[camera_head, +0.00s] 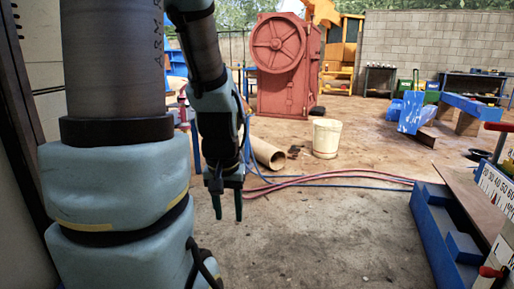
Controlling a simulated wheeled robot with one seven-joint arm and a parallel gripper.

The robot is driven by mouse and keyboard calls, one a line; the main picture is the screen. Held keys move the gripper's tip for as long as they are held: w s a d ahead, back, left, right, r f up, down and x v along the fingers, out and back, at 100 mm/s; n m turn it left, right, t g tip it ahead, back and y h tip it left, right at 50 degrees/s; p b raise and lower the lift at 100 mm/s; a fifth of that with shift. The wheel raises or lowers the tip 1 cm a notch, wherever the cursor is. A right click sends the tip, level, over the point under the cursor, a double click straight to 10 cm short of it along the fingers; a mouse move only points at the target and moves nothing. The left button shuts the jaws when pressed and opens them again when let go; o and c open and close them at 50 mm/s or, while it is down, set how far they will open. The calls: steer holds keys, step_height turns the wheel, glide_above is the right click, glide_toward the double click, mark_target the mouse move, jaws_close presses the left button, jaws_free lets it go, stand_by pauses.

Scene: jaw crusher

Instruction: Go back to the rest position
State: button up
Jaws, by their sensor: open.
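My arm's large links fill the left side and hide part of the yard behind. The red jaw crusher (288,80) with its big round wheel stands at the back, beyond my gripper.
A blue machine (440,235) with a scale plate is at the right. The floor (330,235) in front is clear.

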step_height(320, 180, up, 29)
steer(key=p, duration=2.9)
steer(key=shift+s, duration=0.2)
steer(key=shift+a+r, duration=0.1)
